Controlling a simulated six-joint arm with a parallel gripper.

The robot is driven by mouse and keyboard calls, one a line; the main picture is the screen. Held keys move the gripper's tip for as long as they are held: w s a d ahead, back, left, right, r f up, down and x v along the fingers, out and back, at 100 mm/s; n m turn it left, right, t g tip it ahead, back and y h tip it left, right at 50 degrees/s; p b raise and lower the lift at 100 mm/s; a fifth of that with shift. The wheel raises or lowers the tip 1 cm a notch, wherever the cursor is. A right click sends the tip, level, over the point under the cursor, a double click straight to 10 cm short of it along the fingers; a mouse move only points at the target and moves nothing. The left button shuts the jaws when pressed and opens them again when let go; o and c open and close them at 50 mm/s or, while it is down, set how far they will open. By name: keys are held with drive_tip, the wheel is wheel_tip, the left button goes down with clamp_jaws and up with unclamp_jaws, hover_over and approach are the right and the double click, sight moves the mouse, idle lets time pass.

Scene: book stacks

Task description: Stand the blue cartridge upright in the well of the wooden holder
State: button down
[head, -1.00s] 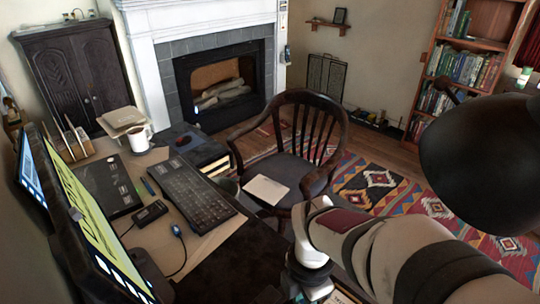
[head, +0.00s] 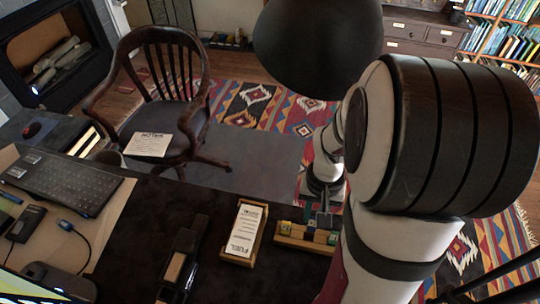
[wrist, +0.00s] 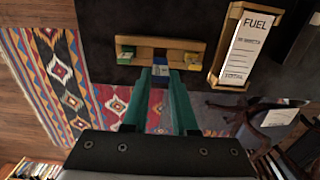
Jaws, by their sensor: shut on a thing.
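The wooden holder (head: 290,243) is a low, light-wood rack on the dark desk, and it also shows in the wrist view (wrist: 180,43). Green and yellow blocks sit along it. My gripper (wrist: 160,78) has its two green fingers pointing at the holder's middle, shut on a small blue cartridge (wrist: 160,69) with a pale face. In the head view my gripper (head: 321,219) is just behind the holder, partly hidden by my arm. The cartridge is at the holder's middle; I cannot tell whether its lower end is inside the well. The well itself is hidden.
A wooden tray (head: 258,244) with a white FUEL card (head: 243,229) lies close left of the holder. A dark long object (head: 184,258) lies further left, then a keyboard (head: 62,181). A chair (head: 150,110) stands behind the desk. A black lamp shade (head: 315,45) hangs above.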

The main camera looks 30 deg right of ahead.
sight(311, 227)
drive_tip(key=shift+f, duration=3.2)
drive_tip(key=c, duration=0.6)
unclamp_jaws()
wheel_tip(311, 227, up, 8)
drive_tip(key=shift+f, duration=0.25)
